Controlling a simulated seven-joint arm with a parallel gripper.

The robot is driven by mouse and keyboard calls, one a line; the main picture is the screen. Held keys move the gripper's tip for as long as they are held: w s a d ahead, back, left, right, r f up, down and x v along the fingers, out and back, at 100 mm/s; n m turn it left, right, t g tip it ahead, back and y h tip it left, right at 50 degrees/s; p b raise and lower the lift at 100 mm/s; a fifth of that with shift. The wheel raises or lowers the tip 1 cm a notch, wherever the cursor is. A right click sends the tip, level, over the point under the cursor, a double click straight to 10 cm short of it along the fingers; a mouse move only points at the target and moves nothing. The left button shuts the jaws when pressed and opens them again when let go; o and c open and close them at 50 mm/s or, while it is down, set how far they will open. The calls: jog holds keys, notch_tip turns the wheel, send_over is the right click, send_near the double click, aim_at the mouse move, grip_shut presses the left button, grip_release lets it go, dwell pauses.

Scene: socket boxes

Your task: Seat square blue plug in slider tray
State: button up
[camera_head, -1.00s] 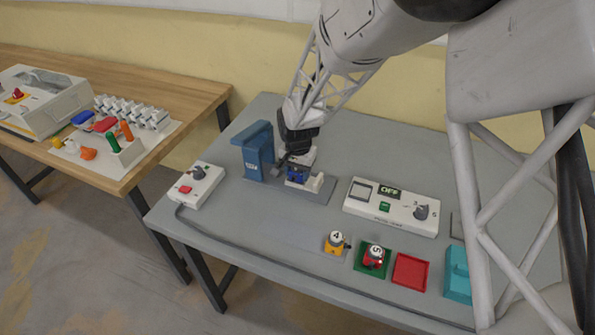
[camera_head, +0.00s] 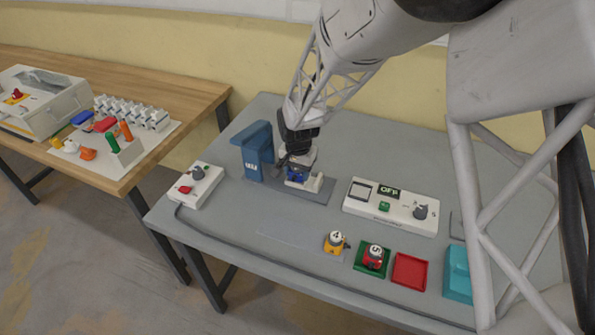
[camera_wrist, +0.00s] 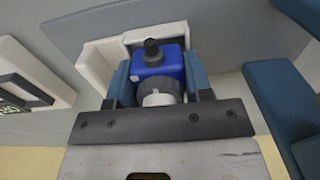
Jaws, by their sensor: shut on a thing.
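The square blue plug (camera_wrist: 157,62) has a black knob on its far side and a grey-white round part nearer the wrist. My gripper (camera_wrist: 160,80) is shut on it, one finger on each side. The white slider tray (camera_wrist: 95,62) shows its walls around the plug's far and left sides. In the head view the plug (camera_head: 296,176) is low at the white tray (camera_head: 317,184), under my gripper (camera_head: 297,170). The plug's underside is hidden, so I cannot tell whether it touches the tray floor.
A blue upright press-like post (camera_head: 257,150) stands close left of my gripper on a grey-blue base plate (camera_head: 310,194). A white control box (camera_head: 391,207) is to the right, another (camera_head: 197,186) to the left. Numbered yellow (camera_head: 334,243) and red (camera_head: 374,257) pieces sit in front.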

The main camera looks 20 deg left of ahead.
jog(key=shift+s+d+f, duration=0.15)
jog(key=shift+d+f, duration=0.05)
jog(key=shift+f, duration=0.45)
jog(key=shift+s+d+f, duration=0.15)
jog(key=shift+d+f, duration=0.05)
jog(key=shift+f, duration=0.45)
jog(key=o, duration=1)
jog(key=shift+c, duration=1.2)
jog(key=shift+r, duration=0.9)
jog(key=shift+c, duration=0.3)
jog(key=o, duration=0.3)
jog(key=shift+a+r, duration=0.1)
jog(key=shift+r, duration=0.45)
jog(key=shift+o, duration=0.2)
jog(key=shift+w+a+r, duration=0.1)
jog(key=shift+r, duration=1.15)
jog(key=shift+w+a+r, duration=0.1)
jog(key=shift+r, duration=1.15)
